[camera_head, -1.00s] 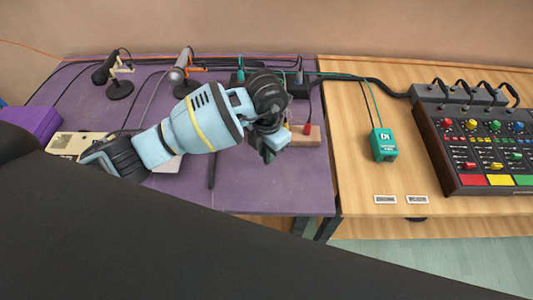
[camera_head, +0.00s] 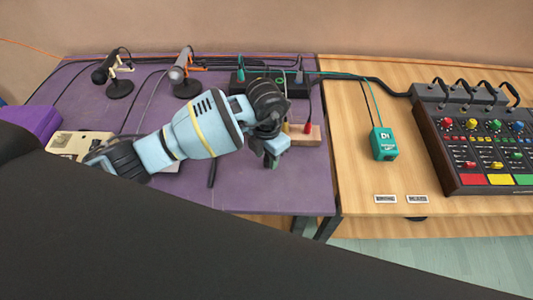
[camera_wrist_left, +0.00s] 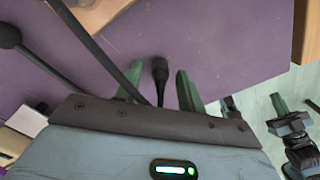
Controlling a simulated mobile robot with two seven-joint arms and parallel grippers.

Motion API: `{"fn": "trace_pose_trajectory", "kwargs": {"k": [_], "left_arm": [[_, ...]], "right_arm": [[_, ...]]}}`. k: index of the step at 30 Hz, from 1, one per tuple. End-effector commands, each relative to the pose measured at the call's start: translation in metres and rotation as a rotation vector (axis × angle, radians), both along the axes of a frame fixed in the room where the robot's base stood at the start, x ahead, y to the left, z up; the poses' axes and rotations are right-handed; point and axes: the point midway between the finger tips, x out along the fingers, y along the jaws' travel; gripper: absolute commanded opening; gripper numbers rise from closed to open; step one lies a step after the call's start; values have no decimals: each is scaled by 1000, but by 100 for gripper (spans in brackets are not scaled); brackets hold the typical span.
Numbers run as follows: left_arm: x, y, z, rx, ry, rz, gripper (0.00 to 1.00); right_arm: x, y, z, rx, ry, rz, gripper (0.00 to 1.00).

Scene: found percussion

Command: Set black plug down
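The black plug (camera_wrist_left: 160,70) shows in the left wrist view between the two green fingers of my left gripper (camera_wrist_left: 158,88), with its cable trailing back toward the palm. There is a gap on both sides of the plug, so the gripper is open around it. Whether the plug rests on the purple table (camera_wrist_left: 215,45) cannot be told. In the head view my left gripper (camera_head: 271,162) points down over the right part of the purple table, and the plug is hidden. My right gripper (camera_wrist_left: 295,105) appears low at the right of the left wrist view, fingers apart and empty.
A wooden block (camera_head: 304,141) with a red plug (camera_head: 307,128) lies just behind the left gripper. A power strip (camera_head: 298,88) and two microphones stand at the back. A green box (camera_head: 383,144) and a mixer (camera_head: 480,150) are on the wooden table. The purple table's front right is clear.

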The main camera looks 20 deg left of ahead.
Motion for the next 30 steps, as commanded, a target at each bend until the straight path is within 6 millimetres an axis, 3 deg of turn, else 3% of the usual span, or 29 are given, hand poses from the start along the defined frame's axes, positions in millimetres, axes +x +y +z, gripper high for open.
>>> {"fn": "trace_pose_trajectory", "kwargs": {"k": [5, 15, 21, 30], "left_arm": [[1, 0, 14, -1, -5, -1, 39], [1, 0, 80, -1, -6, -1, 39], [1, 0, 110, -1, -4, 0, 39], [0, 0, 124, 0, 0, 1, 39]], "right_arm": [[2, 0, 3, 1, -7, -1, 0], [8, -2, 10, -6, -23, 6, 0], [9, -5, 11, -13, -27, 13, 0], [9, -5, 11, -13, -28, 12, 0]]}}
